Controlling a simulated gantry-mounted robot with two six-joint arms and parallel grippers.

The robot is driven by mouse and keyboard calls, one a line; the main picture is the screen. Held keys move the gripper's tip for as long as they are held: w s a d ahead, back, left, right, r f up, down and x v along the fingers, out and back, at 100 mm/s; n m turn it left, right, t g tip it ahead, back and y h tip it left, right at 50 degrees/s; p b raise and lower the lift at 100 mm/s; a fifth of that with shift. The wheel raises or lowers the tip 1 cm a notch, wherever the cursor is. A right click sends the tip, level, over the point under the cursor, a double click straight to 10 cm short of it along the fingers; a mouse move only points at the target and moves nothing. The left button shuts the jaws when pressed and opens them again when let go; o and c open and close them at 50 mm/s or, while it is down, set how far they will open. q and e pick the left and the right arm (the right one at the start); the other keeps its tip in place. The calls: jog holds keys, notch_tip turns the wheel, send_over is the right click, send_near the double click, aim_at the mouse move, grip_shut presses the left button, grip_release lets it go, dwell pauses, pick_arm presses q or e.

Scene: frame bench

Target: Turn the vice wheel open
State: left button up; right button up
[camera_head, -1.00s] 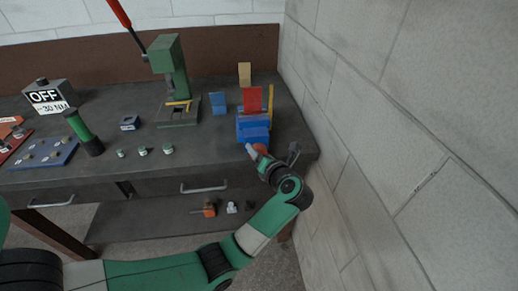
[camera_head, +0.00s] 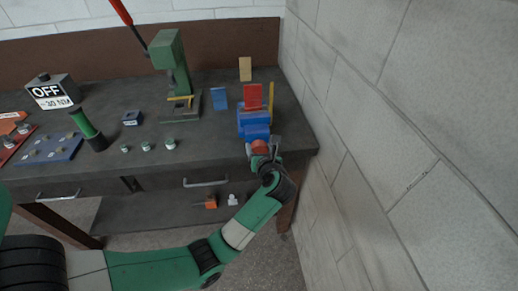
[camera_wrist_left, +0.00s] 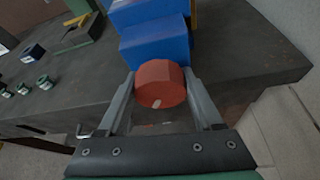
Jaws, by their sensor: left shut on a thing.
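The blue vice (camera_head: 254,122) stands at the right front of the bench, with a red block (camera_head: 252,97) upright at its top. Its red wheel (camera_head: 259,147) faces out at the bench's front edge. My left gripper (camera_head: 263,149) is at the wheel. In the left wrist view the red wheel (camera_wrist_left: 160,84) sits between the two fingers of my left gripper (camera_wrist_left: 161,88), which are shut on its sides, with the blue vice body (camera_wrist_left: 155,42) just behind. A small pale mark shows on the wheel's lower face. My right gripper is not in view.
A green press (camera_head: 176,70) with a red lever stands mid-bench. A blue block (camera_head: 220,98) and a tan block (camera_head: 245,69) stand near the vice. A block wall (camera_head: 345,130) rises close on the right. Drawer handles (camera_head: 205,182) jut from the bench front.

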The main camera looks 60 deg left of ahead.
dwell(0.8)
pick_arm(q)
jog(key=o, duration=1.3)
jog(key=shift+a+r, duration=0.1)
jog(key=shift+a, duration=0.05)
jog(key=shift+o, duration=0.2)
jog(key=p+v, duration=0.3)
jog(key=v, duration=0.8)
jog(key=shift+d, duration=0.3)
jog(key=shift+r, duration=0.1)
